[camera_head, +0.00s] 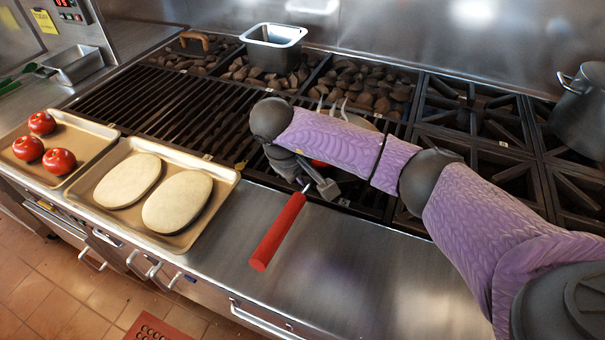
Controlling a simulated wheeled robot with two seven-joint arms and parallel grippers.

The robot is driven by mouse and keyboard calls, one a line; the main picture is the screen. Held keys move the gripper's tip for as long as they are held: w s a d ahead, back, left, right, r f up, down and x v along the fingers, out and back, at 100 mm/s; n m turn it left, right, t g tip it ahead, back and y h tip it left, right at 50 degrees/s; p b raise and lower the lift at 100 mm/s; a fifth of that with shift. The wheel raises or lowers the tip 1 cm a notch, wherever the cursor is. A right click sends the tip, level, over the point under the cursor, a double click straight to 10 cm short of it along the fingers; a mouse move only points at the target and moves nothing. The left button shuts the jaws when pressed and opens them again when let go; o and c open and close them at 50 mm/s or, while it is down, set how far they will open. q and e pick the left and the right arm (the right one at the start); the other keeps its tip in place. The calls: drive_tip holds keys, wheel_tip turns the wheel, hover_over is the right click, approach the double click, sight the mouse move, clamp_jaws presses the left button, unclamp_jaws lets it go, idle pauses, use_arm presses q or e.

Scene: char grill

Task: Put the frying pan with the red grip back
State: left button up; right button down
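The frying pan's red grip (278,232) sticks out over the steel front counter, pointing toward the front. A thin metal shank joins its upper end. My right gripper (325,188) points down beside the upper end of the grip and the shank. Whether its fingers touch or hold the pan is unclear. A small red patch shows just above the gripper, partly hidden. My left gripper is out of view.
A tray (228,180) with two flat dough pieces and a tray (104,134) with three tomatoes stand at left. A steel container (273,50) stands at the back over lava rocks. A pot (582,110) stands far right. The front-right counter (365,275) is clear.

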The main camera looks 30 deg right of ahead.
drive_tip(key=shift+r, duration=0.15)
drive_tip(key=c, duration=1.2)
unclamp_jaws()
drive_tip(key=shift+f, duration=0.2)
drive_tip(key=o, duration=0.4)
drive_tip(key=shift+r, duration=0.15)
drive_tip(key=p+v, duration=0.2)
drive_tip(key=v, duration=1)
drive_tip(key=shift+p, duration=0.4)
